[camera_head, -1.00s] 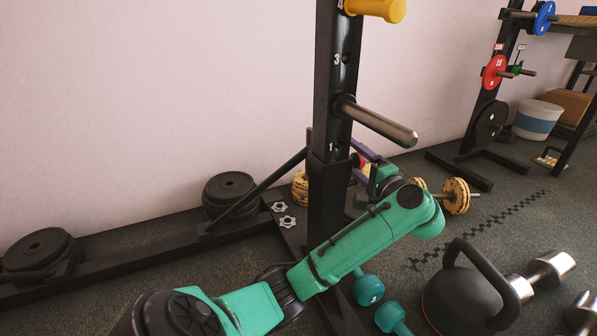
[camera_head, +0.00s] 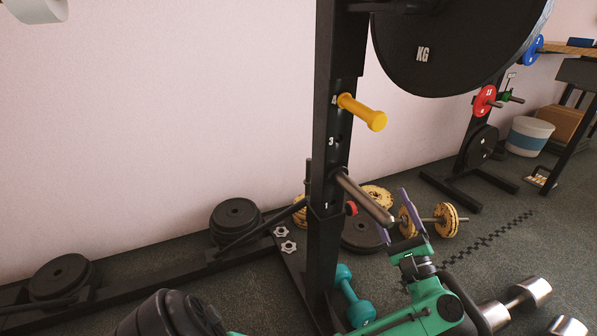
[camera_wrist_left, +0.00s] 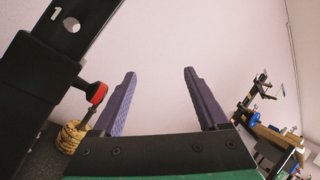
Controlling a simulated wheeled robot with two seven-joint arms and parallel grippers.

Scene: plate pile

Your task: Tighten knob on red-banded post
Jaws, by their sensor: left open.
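A black upright post (camera_head: 328,150) with printed numbers stands in the middle of the head view; no red band shows on it. A small knob with a red part (camera_head: 351,208) sits low on its right side. In the left wrist view the red and black knob (camera_wrist_left: 97,93) is left of the fingers, beside the post (camera_wrist_left: 50,75). My left gripper (camera_head: 399,217) is open, its purple fingers apart, to the right of the knob and not touching it. In the wrist view nothing lies between its fingertips (camera_wrist_left: 160,73). My right gripper is not in view.
A metal peg (camera_head: 364,199) sticks out from the post near the knob, with a yellow-handled pin (camera_head: 363,111) above it. A large black plate (camera_head: 440,50) hangs at upper right. Teal dumbbells (camera_head: 355,300), steel dumbbells (camera_head: 528,293) and a yellow-plated bar (camera_head: 440,218) lie on the floor.

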